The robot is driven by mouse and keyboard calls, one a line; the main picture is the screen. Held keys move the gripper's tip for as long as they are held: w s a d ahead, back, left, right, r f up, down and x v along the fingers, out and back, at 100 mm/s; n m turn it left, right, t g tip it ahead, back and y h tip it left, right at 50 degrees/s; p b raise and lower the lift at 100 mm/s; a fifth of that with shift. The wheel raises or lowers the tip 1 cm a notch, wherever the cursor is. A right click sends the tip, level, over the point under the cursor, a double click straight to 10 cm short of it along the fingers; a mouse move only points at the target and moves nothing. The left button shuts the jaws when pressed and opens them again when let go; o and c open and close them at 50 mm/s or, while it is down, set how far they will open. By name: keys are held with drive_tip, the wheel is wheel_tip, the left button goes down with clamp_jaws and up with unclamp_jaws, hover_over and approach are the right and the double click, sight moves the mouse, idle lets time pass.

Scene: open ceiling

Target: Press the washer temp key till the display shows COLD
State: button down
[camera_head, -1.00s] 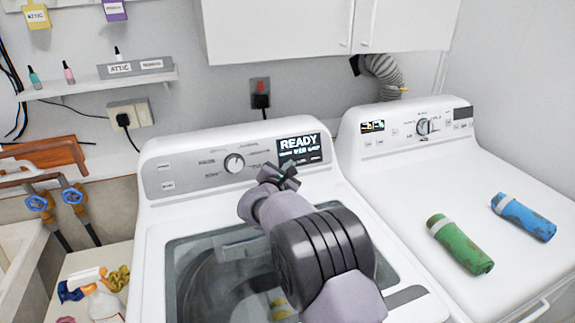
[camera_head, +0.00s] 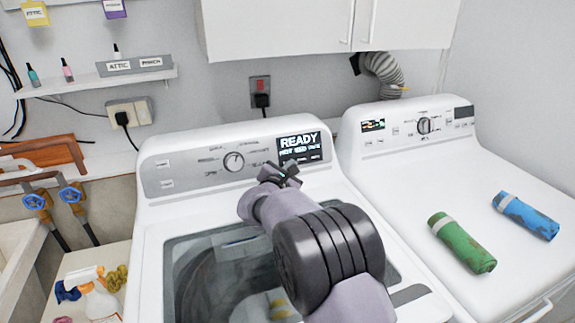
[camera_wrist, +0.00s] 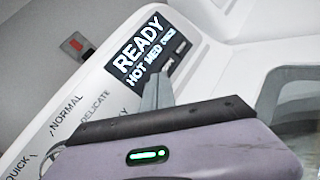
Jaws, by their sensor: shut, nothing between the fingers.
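The white washer (camera_head: 150,215) stands in the middle with a grey control panel and a round dial (camera_head: 234,162). Its dark display (camera_head: 299,142) reads READY in the head view. In the wrist view the display (camera_wrist: 140,55) reads READY, then HOT MED and a third word that is hard to read. Small keys with labels (camera_wrist: 180,46) run below the display text; the temp key cannot be picked out clearly. My gripper (camera_head: 286,170) is shut and empty at the panel's lower edge, under the display. Its fingertips (camera_wrist: 157,90) overlap the key row in the wrist view; contact cannot be told.
A dryer (camera_head: 400,185) stands at the right, with a green roll (camera_head: 462,243) and a blue roll (camera_head: 525,216) on top. A cabinet (camera_head: 330,25) hangs above. A spray bottle (camera_head: 98,295) and blue valves (camera_head: 72,195) are at the left.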

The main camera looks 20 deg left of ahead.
drive_tip(key=s+d+b, duration=0.1)
drive_tip(key=s+d+r+b, duration=0.1)
drive_tip(key=s+d, duration=0.1)
drive_tip(key=shift+s+r+b, duration=0.35)
drive_tip(key=shift+r+b, duration=0.05)
idle(0.5)
